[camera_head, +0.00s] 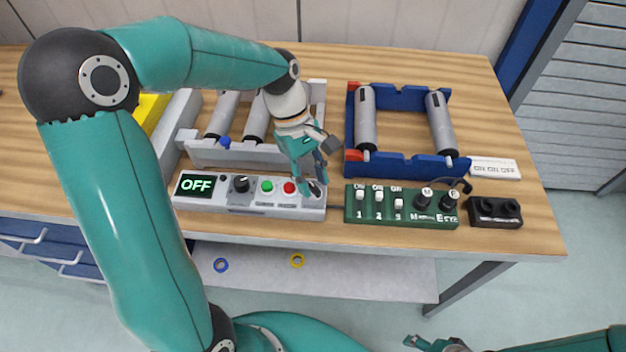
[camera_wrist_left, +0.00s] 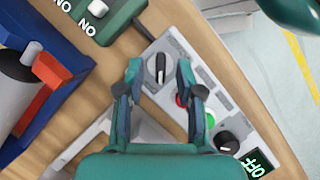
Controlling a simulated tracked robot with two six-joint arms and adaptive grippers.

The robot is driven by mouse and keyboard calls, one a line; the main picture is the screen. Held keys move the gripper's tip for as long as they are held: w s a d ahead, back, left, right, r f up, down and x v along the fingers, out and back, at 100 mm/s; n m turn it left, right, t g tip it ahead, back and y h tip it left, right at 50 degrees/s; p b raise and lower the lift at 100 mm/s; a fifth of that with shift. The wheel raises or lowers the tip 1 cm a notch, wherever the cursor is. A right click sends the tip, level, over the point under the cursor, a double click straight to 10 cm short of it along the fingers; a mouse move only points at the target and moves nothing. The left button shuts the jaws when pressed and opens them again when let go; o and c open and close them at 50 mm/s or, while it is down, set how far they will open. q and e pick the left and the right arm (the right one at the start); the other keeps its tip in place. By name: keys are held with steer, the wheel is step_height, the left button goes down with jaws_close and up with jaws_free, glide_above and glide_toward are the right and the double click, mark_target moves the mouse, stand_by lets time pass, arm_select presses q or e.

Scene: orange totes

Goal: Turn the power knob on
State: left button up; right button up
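A grey control panel (camera_head: 254,206) lies at the front of the table, its display (camera_head: 196,185) reading OFF. In the wrist view, a black knob with a pale pointer (camera_wrist_left: 160,68) sits on a pale plate at the panel's end past the red button. In the head view my left gripper (camera_head: 313,188) mostly covers it. My left gripper (camera_wrist_left: 158,74) is open, with one finger on each side of that knob and gaps visible; I cannot tell its height above the panel. A second black knob (camera_head: 241,184) sits beside the display. My right gripper (camera_head: 424,344) is low at the bottom edge, its opening unclear.
A green button (camera_head: 267,186) and red button (camera_head: 289,188) sit between the knobs. A green switch box (camera_head: 402,219) stands right of the panel, a black box (camera_head: 495,217) beyond it. Grey and blue roller frames (camera_head: 408,164) stand behind. The table's front edge is close.

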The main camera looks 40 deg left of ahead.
arm_select(q)
steer(key=shift+s+d+f, duration=0.1)
steer(key=shift+d+f, duration=0.1)
steer(key=shift+f, duration=0.25)
jaws_close()
